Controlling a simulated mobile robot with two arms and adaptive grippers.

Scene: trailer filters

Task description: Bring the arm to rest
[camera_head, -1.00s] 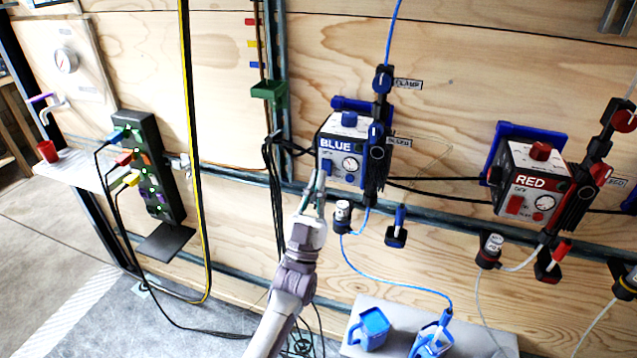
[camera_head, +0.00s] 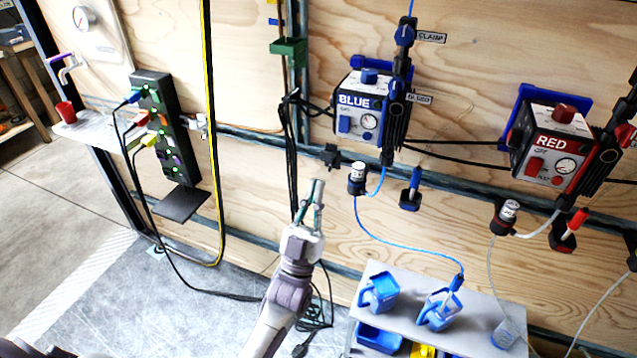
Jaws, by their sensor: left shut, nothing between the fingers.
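My left gripper (camera_head: 316,192) shows in the middle of the head view, with its arm coming up from the lower edge. Its fingers are shut with nothing between them. It stands apart in front of the wooden wall, below the box marked BLUE (camera_head: 362,112) and left of a small black-and-white bottle (camera_head: 357,178) on the wall. My right gripper is not in view.
The box marked RED (camera_head: 552,150) hangs at the right. A grey shelf (camera_head: 395,338) with blue jugs (camera_head: 378,292) stands low, right of my arm. A black power strip (camera_head: 163,130) with coloured plugs is at the left. Cables hang behind my gripper. Floor at the left is open.

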